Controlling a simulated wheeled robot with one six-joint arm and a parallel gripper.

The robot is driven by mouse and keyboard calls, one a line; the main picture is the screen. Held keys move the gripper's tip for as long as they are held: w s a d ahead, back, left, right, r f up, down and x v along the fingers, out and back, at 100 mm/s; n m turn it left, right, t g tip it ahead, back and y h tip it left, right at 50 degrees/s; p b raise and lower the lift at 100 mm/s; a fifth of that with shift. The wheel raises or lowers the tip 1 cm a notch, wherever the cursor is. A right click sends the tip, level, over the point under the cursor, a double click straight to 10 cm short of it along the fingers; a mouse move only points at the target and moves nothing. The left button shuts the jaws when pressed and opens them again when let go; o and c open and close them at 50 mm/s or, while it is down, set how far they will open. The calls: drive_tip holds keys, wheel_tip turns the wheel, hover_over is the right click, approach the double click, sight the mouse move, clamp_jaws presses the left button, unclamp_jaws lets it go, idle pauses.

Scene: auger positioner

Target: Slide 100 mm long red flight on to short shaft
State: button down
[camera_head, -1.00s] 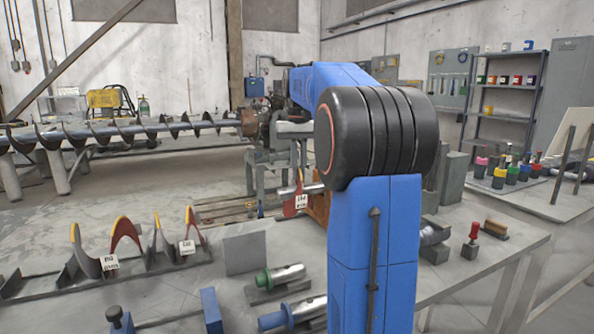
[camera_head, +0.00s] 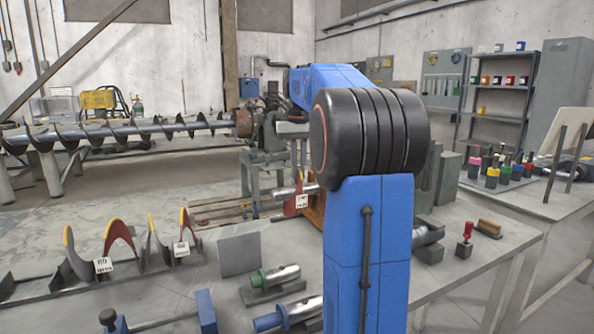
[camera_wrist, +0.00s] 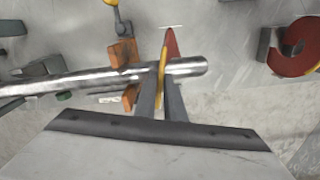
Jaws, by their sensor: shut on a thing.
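The short shaft (camera_wrist: 80,80) is a bright metal bar lying across the wrist view, its free end at the right. My gripper (camera_wrist: 163,90) is shut on a red flight (camera_wrist: 171,45) with a yellow edge. The flight stands upright across the shaft, a little in from the free end, and seems to be around it; the far side is hidden. My arm hides the gripper there.
Orange blocks (camera_wrist: 125,52) sit at the shaft, just left of the flight. Another red flight (camera_wrist: 297,45) rests at the right. A rack at the left holds several flights (camera_head: 118,235). Shafts with green (camera_head: 270,275) and blue ends lie on the table.

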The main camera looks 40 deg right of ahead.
drive_tip(key=shift+s+d, duration=0.1)
drive_tip(key=shift+d, duration=0.25)
drive_tip(key=c, duration=1.8)
unclamp_jaws()
drive_tip(key=shift+o, duration=0.2)
wheel_tip(320, 180, up, 12)
drive_tip(key=shift+s, duration=0.1)
